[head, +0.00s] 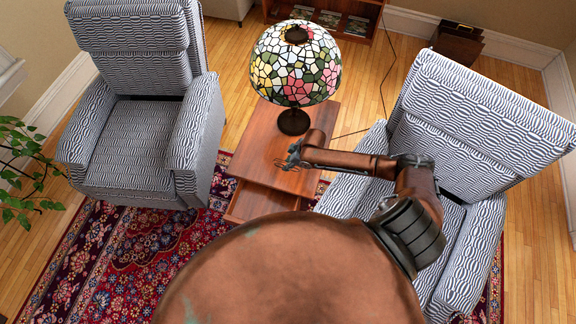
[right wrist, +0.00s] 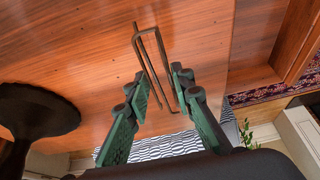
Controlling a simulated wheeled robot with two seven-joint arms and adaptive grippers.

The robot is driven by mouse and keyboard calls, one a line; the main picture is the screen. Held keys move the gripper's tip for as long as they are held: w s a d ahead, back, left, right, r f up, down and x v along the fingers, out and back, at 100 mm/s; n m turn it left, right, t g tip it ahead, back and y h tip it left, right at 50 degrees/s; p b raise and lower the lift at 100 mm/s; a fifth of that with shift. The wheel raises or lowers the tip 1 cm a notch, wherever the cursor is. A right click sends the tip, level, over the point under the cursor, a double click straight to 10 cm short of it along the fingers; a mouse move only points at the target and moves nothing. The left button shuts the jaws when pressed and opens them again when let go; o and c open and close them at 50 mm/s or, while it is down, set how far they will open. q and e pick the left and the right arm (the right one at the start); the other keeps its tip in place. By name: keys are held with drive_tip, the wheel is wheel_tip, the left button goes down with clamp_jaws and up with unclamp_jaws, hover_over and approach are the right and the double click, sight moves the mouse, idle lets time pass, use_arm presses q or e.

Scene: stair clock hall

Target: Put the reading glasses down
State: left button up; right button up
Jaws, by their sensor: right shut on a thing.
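My right gripper (head: 289,161) is over the wooden side table (head: 258,146), just in front of the lamp's base. In the right wrist view my right gripper (right wrist: 160,90) has its green fingers on either side of the reading glasses (right wrist: 166,58), a thin dark brown frame, and is shut on them. The glasses extend beyond the fingertips over the bare tabletop (right wrist: 90,45). I cannot tell whether they touch the wood. In the head view the glasses are too small to make out clearly. My left gripper is not in view.
A stained-glass lamp (head: 296,65) stands on the table's far part; its dark base (right wrist: 35,112) is close by in the wrist view. Striped armchairs stand left (head: 140,100) and right (head: 480,120). An open drawer or lower shelf (head: 262,203) juts out at the front.

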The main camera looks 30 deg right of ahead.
drive_tip(key=shift+f, duration=0.95)
drive_tip(key=shift+r, duration=0.1)
drive_tip(key=o, duration=0.7)
drive_tip(key=p+v, duration=0.2)
drive_tip(key=v, duration=1)
